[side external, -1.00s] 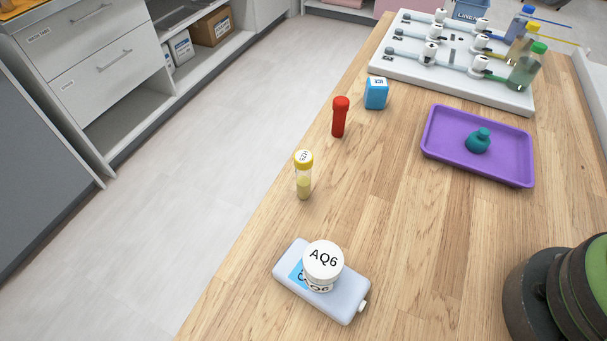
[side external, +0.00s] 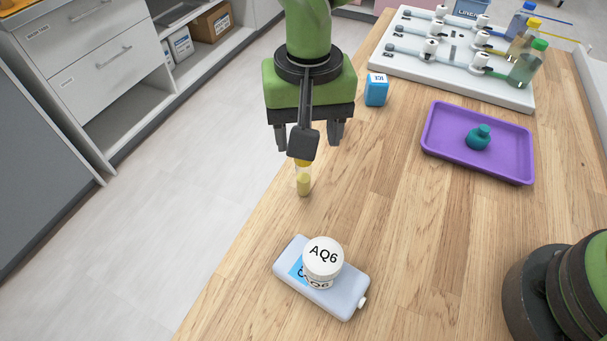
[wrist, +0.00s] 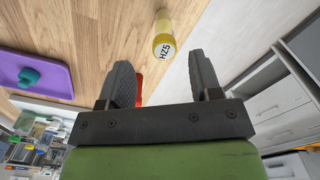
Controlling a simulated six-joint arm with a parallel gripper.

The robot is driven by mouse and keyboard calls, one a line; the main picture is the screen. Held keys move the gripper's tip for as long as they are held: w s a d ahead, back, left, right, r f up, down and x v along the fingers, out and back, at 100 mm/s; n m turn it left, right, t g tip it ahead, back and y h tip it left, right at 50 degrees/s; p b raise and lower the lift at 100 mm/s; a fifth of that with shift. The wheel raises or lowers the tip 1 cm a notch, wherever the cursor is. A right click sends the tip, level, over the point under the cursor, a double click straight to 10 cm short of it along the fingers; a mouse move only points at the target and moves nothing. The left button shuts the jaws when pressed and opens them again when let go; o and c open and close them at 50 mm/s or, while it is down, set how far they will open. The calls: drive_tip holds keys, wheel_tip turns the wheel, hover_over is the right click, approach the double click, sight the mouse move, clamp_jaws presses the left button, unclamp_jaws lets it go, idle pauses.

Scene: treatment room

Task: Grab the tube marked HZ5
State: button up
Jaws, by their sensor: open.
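The tube marked HZ5 (side external: 303,184) stands upright on the wooden table near its left edge, with yellow contents and a yellow cap. In the wrist view its label reads HZ5 on the cap (wrist: 164,51), just beyond the fingertips. My gripper (side external: 307,148) is open and empty, hanging above and slightly behind the tube, with a dark part covering some of the cap in the side view. In the wrist view my gripper (wrist: 160,75) has its two fingers spread, with the tube's cap lying between their lines.
A red tube (wrist: 139,88) is partly hidden behind a finger.

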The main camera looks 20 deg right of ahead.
sight(304, 175)
drive_tip(key=f, duration=0.6)
drive_tip(key=shift+w+a+f, duration=0.1)
drive_tip(key=shift+a, duration=0.1)
drive_tip(key=c, duration=1)
